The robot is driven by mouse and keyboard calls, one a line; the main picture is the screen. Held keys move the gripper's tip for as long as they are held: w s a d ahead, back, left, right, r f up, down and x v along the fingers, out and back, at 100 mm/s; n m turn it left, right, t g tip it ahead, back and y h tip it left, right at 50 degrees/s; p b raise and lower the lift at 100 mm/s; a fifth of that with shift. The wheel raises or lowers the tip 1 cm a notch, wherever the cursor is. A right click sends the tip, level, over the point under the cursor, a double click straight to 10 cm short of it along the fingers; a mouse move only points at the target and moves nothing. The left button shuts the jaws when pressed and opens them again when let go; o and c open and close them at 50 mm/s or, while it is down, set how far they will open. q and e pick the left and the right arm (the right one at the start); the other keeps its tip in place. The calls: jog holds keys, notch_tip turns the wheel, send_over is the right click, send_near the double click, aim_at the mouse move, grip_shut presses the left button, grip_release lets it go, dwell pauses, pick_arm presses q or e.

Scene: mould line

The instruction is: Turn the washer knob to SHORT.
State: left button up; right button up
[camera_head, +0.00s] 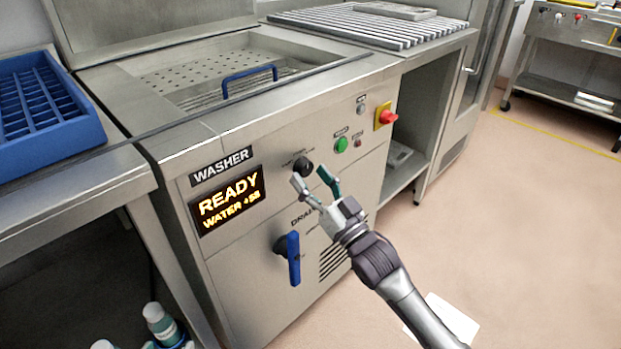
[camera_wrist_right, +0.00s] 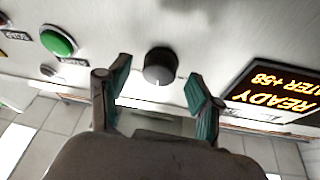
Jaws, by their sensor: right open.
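The washer knob (camera_head: 303,165) is a small black round knob on the steel front panel, right of the lit display (camera_head: 229,201) reading READY and WATER +58. The knob also shows in the right wrist view (camera_wrist_right: 160,66), with a white mark on its rim. Its printed labels are too small to read. My right gripper (camera_head: 315,182) is open, just in front of and slightly below the knob. In the right wrist view its two fingers (camera_wrist_right: 158,95) stand either side of the knob, apart from it. My left gripper is not in view.
A green button (camera_head: 341,145) and a red stop knob on yellow (camera_head: 385,116) sit right of the knob. A blue drain handle (camera_head: 292,259) is below it. The wash basin with a blue handle (camera_head: 249,78) is above. The floor at right is open.

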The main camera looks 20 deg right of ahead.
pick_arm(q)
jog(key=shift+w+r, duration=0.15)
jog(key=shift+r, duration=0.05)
pick_arm(e)
jog(key=shift+w+a+r, duration=0.15)
jog(key=shift+w, duration=0.15)
jog(key=c, duration=1.1)
jog(key=shift+c, duration=0.2)
